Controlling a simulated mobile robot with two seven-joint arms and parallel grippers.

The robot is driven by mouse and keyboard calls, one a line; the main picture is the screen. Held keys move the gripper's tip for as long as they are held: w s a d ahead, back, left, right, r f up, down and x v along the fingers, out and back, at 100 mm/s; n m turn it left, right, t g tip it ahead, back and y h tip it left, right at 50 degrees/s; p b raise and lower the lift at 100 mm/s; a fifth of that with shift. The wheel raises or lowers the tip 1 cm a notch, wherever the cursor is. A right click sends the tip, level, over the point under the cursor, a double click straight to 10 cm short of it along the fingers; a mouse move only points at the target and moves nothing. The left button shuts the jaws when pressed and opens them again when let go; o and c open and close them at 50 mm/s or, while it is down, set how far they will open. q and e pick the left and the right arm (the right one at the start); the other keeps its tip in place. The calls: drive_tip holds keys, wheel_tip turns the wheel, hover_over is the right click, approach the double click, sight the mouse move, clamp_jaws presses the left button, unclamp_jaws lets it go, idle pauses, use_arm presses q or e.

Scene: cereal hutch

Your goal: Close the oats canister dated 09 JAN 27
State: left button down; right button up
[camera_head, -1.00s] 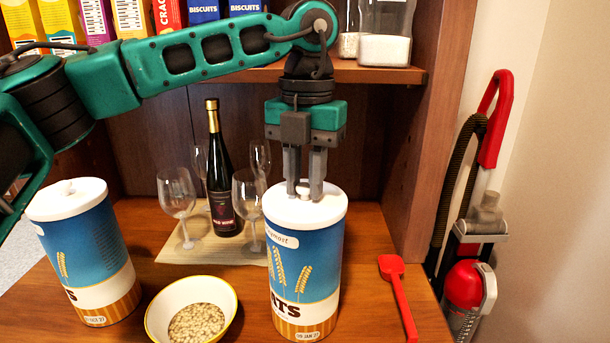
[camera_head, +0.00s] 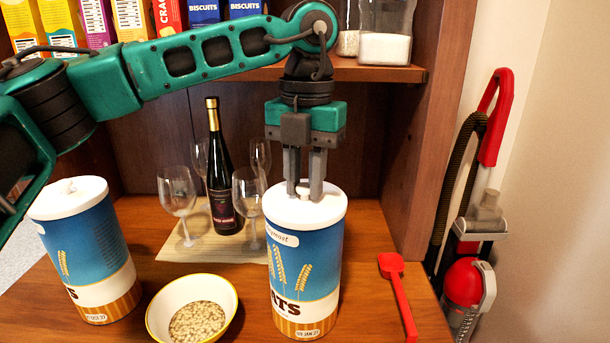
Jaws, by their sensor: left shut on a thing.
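The oats canister (camera_head: 305,270) stands upright right of centre on the wooden counter. It is blue with wheat ears, and a label low on its front seems to read 09 JAN 27. Its white lid (camera_head: 325,212) sits on top, with no clear gap at the rim; I cannot tell whether it is fully seated. My left gripper (camera_head: 305,190) points straight down and is shut on the lid's small knob. A second, similar oats canister (camera_head: 90,255) with a white lid stands at the left; its date is hard to read. My right gripper is not in view.
A bowl of oats (camera_head: 190,308) stands between the canisters, and a red scoop (camera_head: 398,290) lies at the right. Behind are a wine bottle (camera_head: 220,185) and several glasses on a mat (camera_head: 180,247). A shelf (camera_head: 370,72) with jars and boxes is above; a side panel (camera_head: 425,150) bounds the right.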

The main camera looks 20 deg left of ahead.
use_arm(q)
drive_tip(key=c, duration=0.5)
unclamp_jaws()
drive_tip(key=shift+r, duration=0.15)
drive_tip(key=shift+r+p, duration=2.5)
drive_tip(key=shift+r, duration=0.4)
clamp_jaws()
drive_tip(key=shift+f, duration=0.25)
drive_tip(key=shift+f+b, duration=1.5)
drive_tip(key=shift+f, duration=0.55)
